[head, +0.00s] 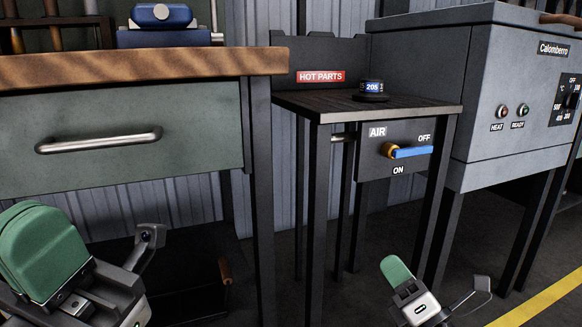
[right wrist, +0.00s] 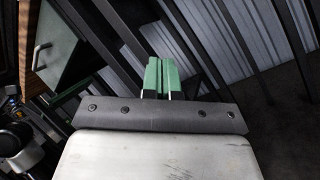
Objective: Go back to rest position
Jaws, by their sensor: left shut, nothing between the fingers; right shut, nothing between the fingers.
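My left gripper (head: 45,248) is at the lower left of the head view, in front of the workbench. Its green fingers are together and hold nothing. My right gripper (head: 396,270) is low in the head view, below the small dark table and its air panel. The right wrist view shows its two green fingers (right wrist: 161,77) side by side, closed, with nothing between them. Both grippers are clear of the furniture as far as I can see.
A workbench (head: 140,68) with a drawer (head: 100,165) stands at left. A small table (head: 340,105) marked hot parts bears a dark round item (head: 371,92). The air panel's blue lever (head: 412,152) lies sideways. A grey oven (head: 430,70) stands right. Floor shows at lower right.

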